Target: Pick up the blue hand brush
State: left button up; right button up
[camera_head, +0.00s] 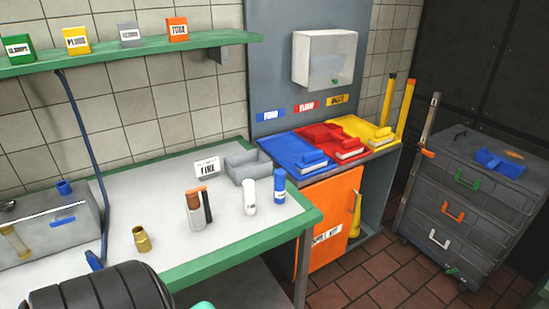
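A blue hand brush (314,158), with pale bristles along its lower edge, appears to lie at the front of a blue dustpan (284,148). Both rest on top of the cabinet in the middle of the view, at the left end of a row of coloured sets. A similar red set (322,136) and yellow set (362,130) lie beside it to the right. Neither of my grippers is in view.
A green-edged bench (230,246) stands left of the cabinet, with a grey divided bin (250,165), white bottle (250,196) and blue-and-white bottle (280,188) near its right end. A grey drawer cart (470,190) stands right. Tiled floor (375,272) is clear between.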

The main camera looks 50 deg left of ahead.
aim_at(310, 161)
jog(key=u, duration=1.2)
